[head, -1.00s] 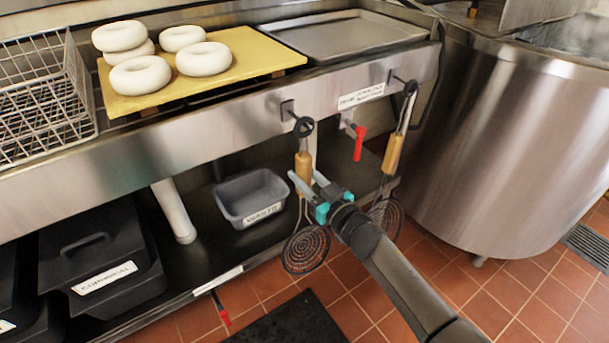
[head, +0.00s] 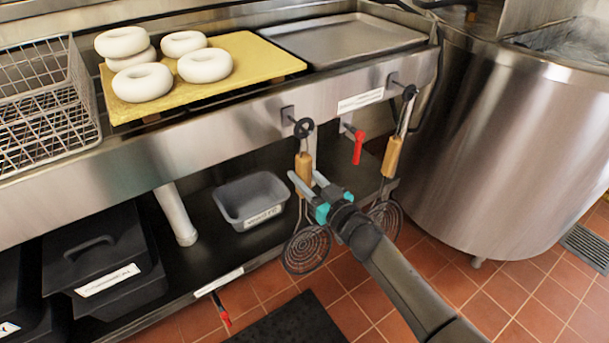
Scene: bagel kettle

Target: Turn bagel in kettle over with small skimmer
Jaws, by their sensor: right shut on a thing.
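A skimmer with a wooden handle (head: 304,165) and a round spiral wire head (head: 306,250) hangs by its black ring from the left hook of the counter front. My right gripper (head: 307,181) is shut on its handle from the front right. A second skimmer (head: 392,157) hangs from the right hook; its head is partly behind my gripper. I cannot tell for sure which skimmer is the small one. The large steel kettle (head: 500,140) stands at the right; water shows at its top edge, and no bagel is visible in it. My left gripper is not in view.
Several pale bagels (head: 204,65) lie on a yellow board (head: 262,58), beside an empty metal tray (head: 345,38). A wire basket (head: 45,110) stands at the left. A red valve handle (head: 358,147) sticks out between the skimmers. A grey bin (head: 250,198) sits on the lower shelf.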

